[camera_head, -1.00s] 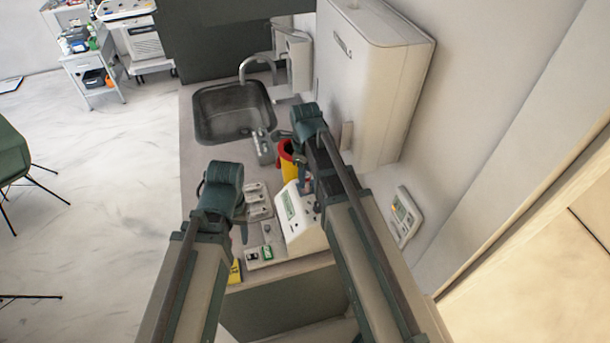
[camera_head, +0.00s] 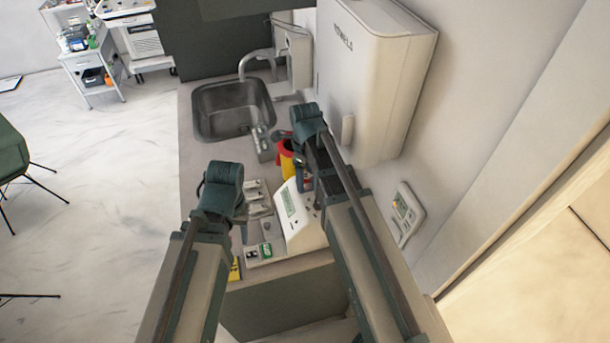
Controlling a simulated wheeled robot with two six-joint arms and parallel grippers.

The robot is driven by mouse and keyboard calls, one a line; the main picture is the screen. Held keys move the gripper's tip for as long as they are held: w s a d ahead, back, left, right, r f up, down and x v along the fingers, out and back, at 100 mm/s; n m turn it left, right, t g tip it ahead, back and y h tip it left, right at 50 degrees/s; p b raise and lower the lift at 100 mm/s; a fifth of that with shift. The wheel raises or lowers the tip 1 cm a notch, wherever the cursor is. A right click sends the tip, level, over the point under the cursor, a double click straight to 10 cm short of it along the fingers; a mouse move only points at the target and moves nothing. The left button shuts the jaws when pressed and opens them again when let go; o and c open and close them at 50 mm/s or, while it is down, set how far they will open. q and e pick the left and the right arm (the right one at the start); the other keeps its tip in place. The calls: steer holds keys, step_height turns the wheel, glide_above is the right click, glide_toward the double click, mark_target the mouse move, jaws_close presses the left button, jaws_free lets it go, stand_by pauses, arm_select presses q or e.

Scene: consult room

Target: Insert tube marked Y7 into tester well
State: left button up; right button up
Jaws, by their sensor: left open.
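The tester (camera_head: 292,203) is a white box with a sloped front and a green display, on the counter between my two arms. No tube marked Y7 can be made out, and the tester's well cannot be told clearly. My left gripper (camera_head: 232,214) is open, left of the tester and over the counter's left part; its wrist hides much of it. My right gripper (camera_head: 292,158) is beyond the tester, near a yellow bin with a red lid (camera_head: 287,165). Its fingers are largely hidden by its own arm, and I cannot tell what is between them.
Pale trays with small items (camera_head: 256,192) lie left of the tester. A green-labelled item (camera_head: 266,250) lies near the counter's front edge. A sink (camera_head: 234,108) is behind. A large white wall cabinet (camera_head: 372,75) and a wall panel (camera_head: 407,210) stand close on the right.

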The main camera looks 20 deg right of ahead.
stand_by(0.3)
step_height(320, 180, up, 8)
steer(key=p, duration=0.7)
steer(key=shift+f+p, duration=0.2)
steer(key=shift+p, duration=0.1)
steer(key=shift+f, duration=0.1)
